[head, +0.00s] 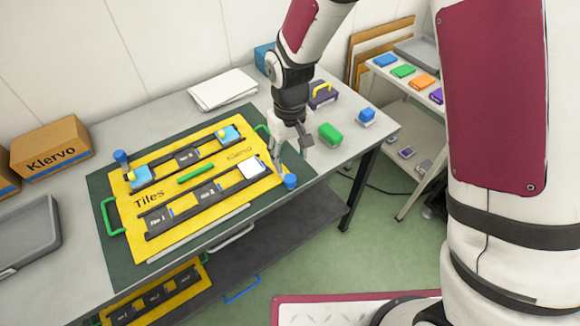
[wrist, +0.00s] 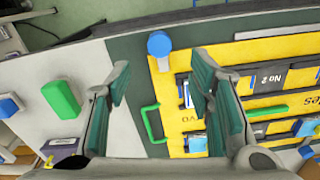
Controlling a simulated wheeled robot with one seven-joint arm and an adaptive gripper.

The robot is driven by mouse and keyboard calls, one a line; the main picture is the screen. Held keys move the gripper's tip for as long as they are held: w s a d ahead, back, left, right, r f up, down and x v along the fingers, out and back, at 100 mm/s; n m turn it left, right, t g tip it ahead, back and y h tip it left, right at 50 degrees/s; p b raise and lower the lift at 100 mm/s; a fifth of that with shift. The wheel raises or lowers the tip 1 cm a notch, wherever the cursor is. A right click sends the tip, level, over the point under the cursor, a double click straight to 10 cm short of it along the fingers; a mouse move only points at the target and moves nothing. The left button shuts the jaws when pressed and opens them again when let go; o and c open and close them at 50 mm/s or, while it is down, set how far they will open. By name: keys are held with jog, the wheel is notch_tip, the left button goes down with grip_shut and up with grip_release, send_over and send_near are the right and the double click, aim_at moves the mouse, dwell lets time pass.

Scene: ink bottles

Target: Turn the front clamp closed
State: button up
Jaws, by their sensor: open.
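The front clamp (head: 290,181) shows as a blue round knob at the front right corner of the yellow board (head: 130,238). In the wrist view, the blue knob (wrist: 159,44) sits at the board's corner, beyond and between my fingertips. Its exact turn angle is hard to tell. A second blue knob (head: 121,157) stands at the board's back left corner. My gripper (head: 291,146) is above the board's right end, close to the front clamp, pointing down. It is open and empty in the wrist view (wrist: 162,75), not touching the knob.
The board lies on a dark green mat (head: 100,185) on the grey table. A green block (head: 330,135) and a blue block (head: 366,117) stand to the right of my gripper. A green handle (wrist: 152,123) sticks out from the board's end. A box (head: 50,149) stands at left.

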jog(key=shift+r, duration=1.7)
jog(key=s+d+r+m+t, duration=0.1)
jog(key=s+d+r, duration=0.2)
jog(key=d+r, duration=0.45)
jog(key=s+d+r+m+t, duration=0.1)
jog(key=s+d+r+t, duration=0.2)
jog(key=r, duration=0.7)
jog(key=s+d+r+m, duration=0.1)
jog(key=s+d+r, duration=0.2)
jog(key=s, duration=0.3)
jog(key=s+d+r+m+t, duration=0.1)
jog(key=s+d+r, duration=0.2)
jog(key=s+d, duration=0.2)
jog(key=shift+s+r+m, duration=0.25)
jog(key=shift+s+m, duration=0.15)
jog(key=shift+s, duration=0.55)
